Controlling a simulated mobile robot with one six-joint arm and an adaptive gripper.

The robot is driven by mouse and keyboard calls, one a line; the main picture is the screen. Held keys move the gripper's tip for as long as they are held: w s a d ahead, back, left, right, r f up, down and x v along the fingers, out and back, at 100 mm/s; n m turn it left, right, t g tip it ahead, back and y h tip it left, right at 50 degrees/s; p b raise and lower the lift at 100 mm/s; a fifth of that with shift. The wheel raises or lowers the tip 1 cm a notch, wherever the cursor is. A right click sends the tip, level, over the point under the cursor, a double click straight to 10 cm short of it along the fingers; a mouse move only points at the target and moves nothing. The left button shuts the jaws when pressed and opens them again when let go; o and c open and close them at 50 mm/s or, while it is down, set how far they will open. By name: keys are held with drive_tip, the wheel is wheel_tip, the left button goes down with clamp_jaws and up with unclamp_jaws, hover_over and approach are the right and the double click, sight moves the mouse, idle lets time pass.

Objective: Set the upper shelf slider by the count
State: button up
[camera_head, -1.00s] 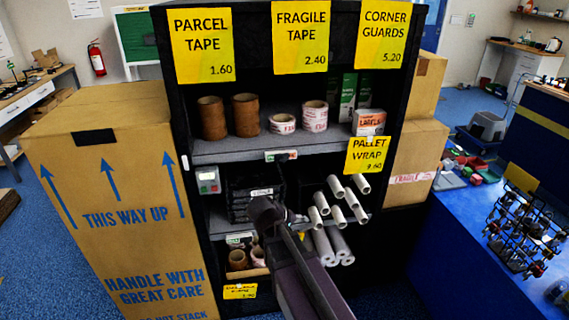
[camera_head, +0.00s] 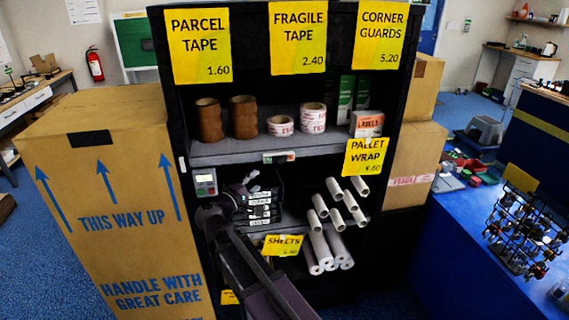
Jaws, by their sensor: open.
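The upper shelf (camera_head: 225,151) is a grey board in a black rack. A small slider with a white face and green and red marks (camera_head: 279,157) sits on its front edge near the middle; its exact setting is too small to read. On the shelf stand two stacks of brown tape (camera_head: 209,120), two stacks of white-and-red fragile tape (camera_head: 313,118), a labels box (camera_head: 367,124) and green-and-white boxes (camera_head: 346,95) behind. My gripper (camera_head: 246,187) is open, below the upper shelf and left of the slider, apart from it. My arm hides part of the lower shelves.
A grey device with a small display (camera_head: 205,182) hangs left of my gripper. A black drawer unit (camera_head: 262,207) is close on its right, and white tubes (camera_head: 337,188) lie farther right. Yellow price signs (camera_head: 298,38) hang above. A tall carton (camera_head: 105,200) stands left of the rack.

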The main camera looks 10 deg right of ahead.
sight(280, 163)
drive_tip(key=shift+w+d, duration=0.1)
drive_tip(key=shift+x, duration=6.8)
